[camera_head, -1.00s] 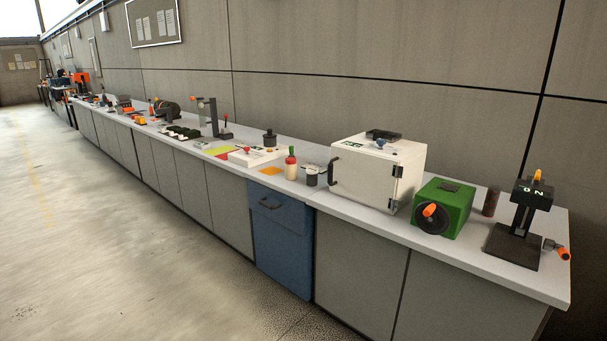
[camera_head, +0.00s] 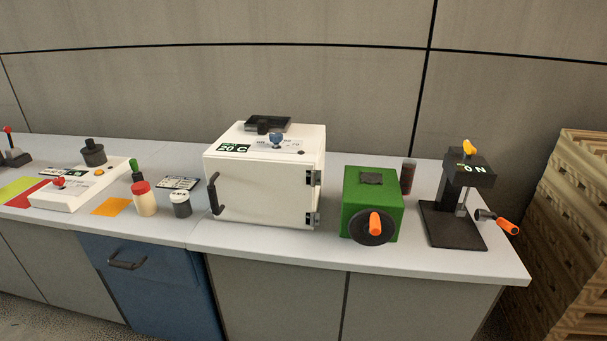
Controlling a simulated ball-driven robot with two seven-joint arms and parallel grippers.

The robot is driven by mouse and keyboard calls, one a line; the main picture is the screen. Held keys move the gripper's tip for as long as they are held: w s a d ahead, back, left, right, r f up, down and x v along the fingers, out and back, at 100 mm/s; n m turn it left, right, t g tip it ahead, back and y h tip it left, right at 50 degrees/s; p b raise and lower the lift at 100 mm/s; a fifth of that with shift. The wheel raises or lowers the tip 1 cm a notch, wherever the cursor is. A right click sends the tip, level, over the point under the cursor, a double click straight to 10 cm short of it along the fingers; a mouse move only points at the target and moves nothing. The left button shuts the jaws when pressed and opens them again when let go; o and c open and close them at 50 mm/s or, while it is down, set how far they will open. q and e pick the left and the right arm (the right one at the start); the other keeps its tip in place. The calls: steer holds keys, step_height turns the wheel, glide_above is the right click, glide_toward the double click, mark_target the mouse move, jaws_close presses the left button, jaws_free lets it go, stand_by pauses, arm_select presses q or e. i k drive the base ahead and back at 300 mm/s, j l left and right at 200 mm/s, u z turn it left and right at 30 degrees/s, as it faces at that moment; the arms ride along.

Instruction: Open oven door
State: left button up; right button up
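The oven is a white box (camera_head: 265,180) standing on the grey workbench near the middle of the view. Its door (camera_head: 258,194) faces me and is shut. A black vertical handle (camera_head: 214,194) is on the door's left side, and dark hinges (camera_head: 313,178) are on its right side. On its top are a green display reading 20 C (camera_head: 234,148), a blue knob (camera_head: 276,139) and a black part at the back. Neither of my grippers is in view.
A green box with an orange-handled crank (camera_head: 372,205) stands right of the oven, then a black press (camera_head: 458,205). Left are small jars (camera_head: 145,200) and a white control panel (camera_head: 82,185). A blue cabinet (camera_head: 140,280) is below. Wooden pallets (camera_head: 575,230) stand at the right.

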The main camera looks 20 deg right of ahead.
mark_target(259, 192)
steer(key=i+j+z, duration=1.05)
steer(key=i+j, duration=0.05)
steer(key=j, duration=0.05)
